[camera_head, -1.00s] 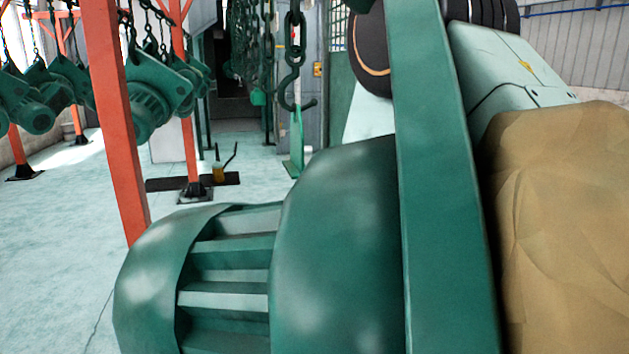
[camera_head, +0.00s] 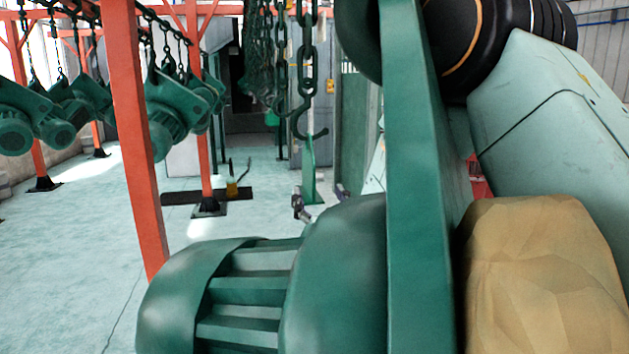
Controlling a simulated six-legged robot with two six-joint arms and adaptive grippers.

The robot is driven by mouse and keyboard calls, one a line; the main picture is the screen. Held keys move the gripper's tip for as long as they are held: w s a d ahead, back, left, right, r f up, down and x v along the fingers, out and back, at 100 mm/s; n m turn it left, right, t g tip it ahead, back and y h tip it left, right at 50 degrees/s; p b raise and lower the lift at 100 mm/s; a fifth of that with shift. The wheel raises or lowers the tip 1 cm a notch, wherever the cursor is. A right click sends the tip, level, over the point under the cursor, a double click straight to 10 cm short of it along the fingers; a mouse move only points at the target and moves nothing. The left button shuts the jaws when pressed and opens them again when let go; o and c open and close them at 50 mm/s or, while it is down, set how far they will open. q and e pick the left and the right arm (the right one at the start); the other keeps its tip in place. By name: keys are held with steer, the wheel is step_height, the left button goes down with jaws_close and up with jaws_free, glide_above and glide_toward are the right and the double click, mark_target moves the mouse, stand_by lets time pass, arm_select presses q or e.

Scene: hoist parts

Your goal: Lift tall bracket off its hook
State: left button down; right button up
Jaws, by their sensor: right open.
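A tall, thin green bracket (camera_head: 310,172) with a wider foot shows in the head view, left of centre. Its upper part lines up with a dark green hook (camera_head: 309,134) on a chain; I cannot tell whether they touch. My right gripper (camera_head: 321,199) shows only as two dark, purple-tinged fingertips, set apart and open, one on each side of the bracket's foot in the picture. Nothing shows held between them. The rest of it is hidden behind a large green motor housing (camera_head: 345,275). My left gripper is not in view.
The motor housing and an upright green plate (camera_head: 415,200) fill the near centre. A brown, rough lump (camera_head: 535,275) and a pale green casing (camera_head: 550,110) block the right. Orange posts (camera_head: 135,140) and hanging green hoist units (camera_head: 165,115) stand left.

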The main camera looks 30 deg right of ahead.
mark_target(312, 183)
steer(key=x, duration=0.3)
steer(key=shift+w+a+f, duration=0.1)
steer(key=shift+w+a, duration=0.1)
steer(key=shift+w+d+r+p, duration=0.15)
steer(key=shift+w+r+p, duration=0.25)
steer(key=shift+w, duration=0.05)
steer(key=shift+w+d+f, duration=0.15)
steer(key=shift+w+d, duration=0.05)
steer(key=shift+w, duration=0.15)
steer(key=shift+w+a, duration=0.1)
steer(key=shift+w, duration=0.1)
steer(key=shift+a, duration=0.1)
steer(key=shift+s, duration=0.3)
steer(key=c, duration=0.6)
steer(key=shift+w, duration=0.25)
steer(key=c, duration=0.3)
steer(key=shift+s, duration=0.15)
steer(key=c, duration=0.5)
jaws_close()
